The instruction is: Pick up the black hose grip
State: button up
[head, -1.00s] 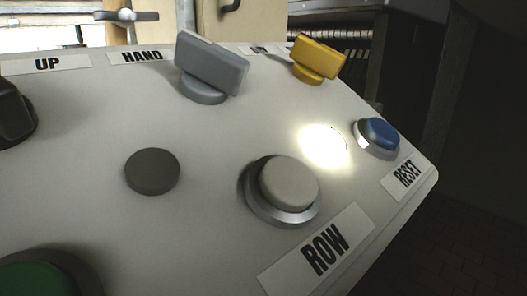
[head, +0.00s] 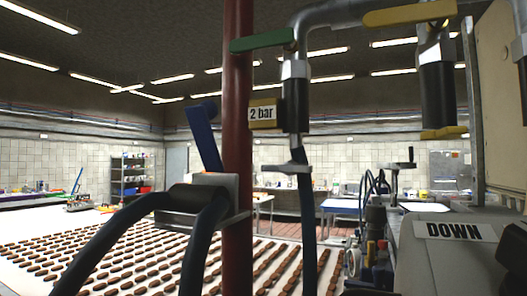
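Several dark parts could be the black hose grip, and I cannot tell which it is. A black sleeve (head: 298,105) hangs from a grey pipe elbow, with a dark blue hose (head: 307,215) running down below it. A black cylinder (head: 437,88) with a yellow lower end hangs from the pipe at the upper right. A black piece (head: 192,197) sits at the top of looped dark hoses beside the red post, by a grey bracket and a blue lever. My gripper is not in view.
A red vertical post (head: 238,150) stands near the middle, with a "2 bar" sign (head: 262,114) beside it. Green and yellow valve handles are overhead. A panel marked DOWN (head: 453,231) is at the lower right. Behind lies a wide surface with rows of brown pieces (head: 130,255).

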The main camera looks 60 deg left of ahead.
aim_at(190, 199)
jog(key=k+j, duration=0.15)
jog(key=j, duration=0.25)
jog(key=k+j, duration=0.2)
jog(key=j, duration=0.15)
jog(key=k+j+z, duration=0.1)
jog(key=j, duration=0.3)
jog(key=j+z, duration=0.2)
jog(key=j, duration=1.2)
jog(key=i+j, duration=0.45)
jog(key=j, duration=0.25)
jog(key=i+z, duration=0.05)
